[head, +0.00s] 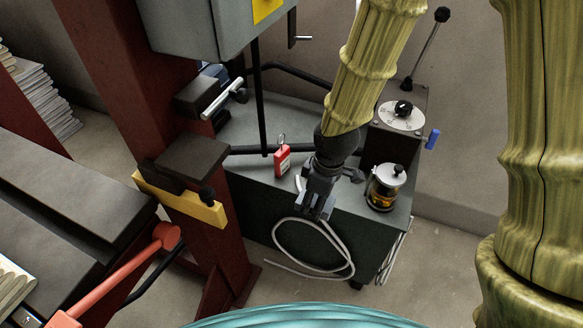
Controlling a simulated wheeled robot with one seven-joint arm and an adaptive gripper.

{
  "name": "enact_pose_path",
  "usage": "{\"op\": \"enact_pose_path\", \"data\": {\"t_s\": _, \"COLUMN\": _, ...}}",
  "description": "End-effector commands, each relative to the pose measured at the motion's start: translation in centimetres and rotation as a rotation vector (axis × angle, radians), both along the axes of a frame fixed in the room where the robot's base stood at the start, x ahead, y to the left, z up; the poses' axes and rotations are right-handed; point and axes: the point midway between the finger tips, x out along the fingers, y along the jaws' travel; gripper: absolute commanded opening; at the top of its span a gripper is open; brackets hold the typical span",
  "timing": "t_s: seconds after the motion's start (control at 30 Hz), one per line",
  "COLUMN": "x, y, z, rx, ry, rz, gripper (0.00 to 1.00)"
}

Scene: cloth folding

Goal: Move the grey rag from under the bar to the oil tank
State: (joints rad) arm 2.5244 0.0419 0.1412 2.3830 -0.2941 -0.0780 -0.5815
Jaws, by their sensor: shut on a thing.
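My gripper (317,196) points down over the front edge of the grey cabinet (228,177), below the black horizontal bar (245,150). It is shut on a grey thing, most likely the grey rag, which I cannot tell apart clearly from the dark fingers. A small dark grey patch shows just right of the wrist; I cannot tell whether it is cloth. A glass oil tank (383,190) with a metal lid, black knob and amber liquid stands upright on the cabinet top, right of my gripper and apart from it.
A red tag-like item (282,161) stands left of my gripper. A white cable (277,238) loops down the cabinet front. A control box (388,136) with a dial and a lever (428,48) stand behind. A dark red post (165,115) and a yellow block (207,211) are at left.

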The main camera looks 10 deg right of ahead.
Motion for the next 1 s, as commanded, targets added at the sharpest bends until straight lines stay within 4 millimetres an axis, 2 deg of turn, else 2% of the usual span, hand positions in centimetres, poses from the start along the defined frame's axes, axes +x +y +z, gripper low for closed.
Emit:
{"op": "enact_pose_path", "data": {"t_s": 0.17, "x": 0.4, "y": -0.3, "z": -0.4, "rx": 0.001, "ry": -0.002, "rz": 0.021, "gripper": 0.31}}
{"op": "enact_pose_path", "data": {"t_s": 0.8, "x": 12.6, "y": -3.4, "z": -1.6, "rx": 0.001, "ry": -0.004, "rz": 0.018, "gripper": 0.31}}
{"op": "enact_pose_path", "data": {"t_s": 1.0, "x": 14.9, "y": -3.9, "z": -1.7, "rx": 0.001, "ry": -0.002, "rz": 0.020, "gripper": 0.31}}
